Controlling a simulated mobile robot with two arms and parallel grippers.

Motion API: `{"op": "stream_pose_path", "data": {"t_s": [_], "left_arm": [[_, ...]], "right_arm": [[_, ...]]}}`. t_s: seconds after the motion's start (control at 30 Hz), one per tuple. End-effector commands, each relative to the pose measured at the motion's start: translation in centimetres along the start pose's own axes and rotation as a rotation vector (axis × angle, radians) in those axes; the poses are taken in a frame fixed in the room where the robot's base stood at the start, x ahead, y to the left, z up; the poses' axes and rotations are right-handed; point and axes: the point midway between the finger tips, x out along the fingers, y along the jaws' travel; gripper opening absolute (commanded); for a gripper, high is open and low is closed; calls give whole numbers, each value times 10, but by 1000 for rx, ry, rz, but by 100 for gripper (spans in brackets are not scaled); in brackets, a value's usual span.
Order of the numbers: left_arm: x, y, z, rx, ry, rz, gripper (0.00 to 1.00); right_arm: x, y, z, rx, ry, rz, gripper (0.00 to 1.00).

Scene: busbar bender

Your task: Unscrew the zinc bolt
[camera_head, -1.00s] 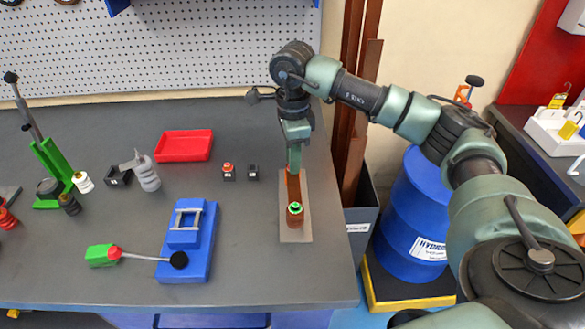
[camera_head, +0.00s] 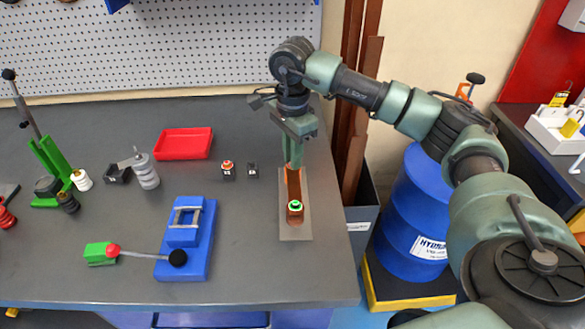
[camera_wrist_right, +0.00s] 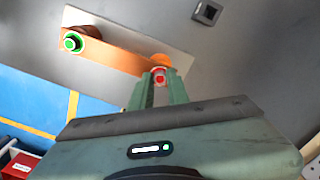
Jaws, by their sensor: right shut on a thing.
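A flat copper bar (camera_head: 293,187) lies on a grey plate (camera_head: 303,232) on the bench. A bolt with a green ring (camera_head: 295,206) stands at its near end; it also shows in the right wrist view (camera_wrist_right: 72,41). My right gripper (camera_head: 292,167) points down over the bar's far end. In the right wrist view its fingers (camera_wrist_right: 159,80) are shut on the zinc bolt (camera_wrist_right: 159,75), whose red top shows between the fingertips. In the head view the fingers hide this bolt. I cannot tell how far the bolt is threaded in. My left gripper is not in view.
A red tray (camera_head: 183,144), two small black blocks (camera_head: 228,171) and a blue bending device (camera_head: 186,240) stand left of the plate. A green lever tool (camera_head: 50,165) is farther left. A blue drum (camera_head: 414,220) stands off the bench's right edge.

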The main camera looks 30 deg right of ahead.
Motion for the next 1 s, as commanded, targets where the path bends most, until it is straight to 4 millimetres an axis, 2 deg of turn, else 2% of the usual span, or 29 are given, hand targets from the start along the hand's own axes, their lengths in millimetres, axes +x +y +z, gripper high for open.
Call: {"op": "stream_pose_path", "data": {"t_s": [0.13,0.47,0.8,1.0], "left_arm": [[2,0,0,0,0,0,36],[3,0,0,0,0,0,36],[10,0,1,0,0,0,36],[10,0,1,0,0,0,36]], "right_arm": [[0,0,0,-99,0,0,0],[0,0,0,-134,0,0,0],[0,0,0,-567,0,0,0],[0,0,0,-605,0,1,0]]}}
